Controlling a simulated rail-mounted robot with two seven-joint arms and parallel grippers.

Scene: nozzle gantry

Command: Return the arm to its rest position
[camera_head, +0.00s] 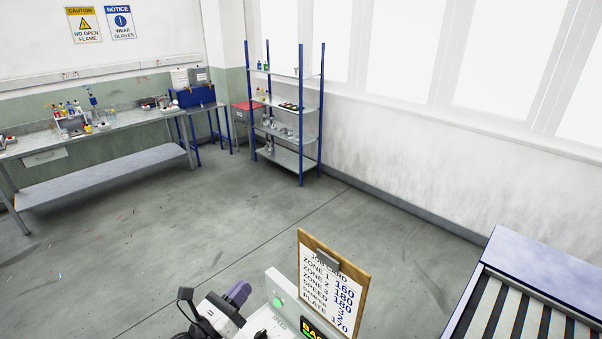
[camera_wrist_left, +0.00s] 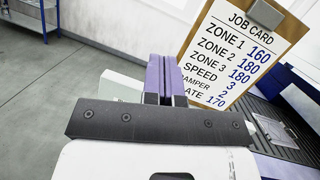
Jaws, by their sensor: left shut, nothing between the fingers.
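My left arm comes in at the bottom of the head view. My left gripper (camera_head: 238,293) has purple fingers and sits just left of a pale control box (camera_head: 284,289). In the left wrist view its purple fingers (camera_wrist_left: 165,80) are pressed together with nothing between them. The fingers point toward the pale box and the job card, and I cannot tell the exact gap. My right gripper is not in view.
A clipboard job card (camera_head: 322,274) stands by the box, which has a green button (camera_head: 278,302) and a lit display (camera_head: 314,329). A bench (camera_head: 100,130) and blue shelving (camera_head: 320,110) stand far back. Open floor lies between.

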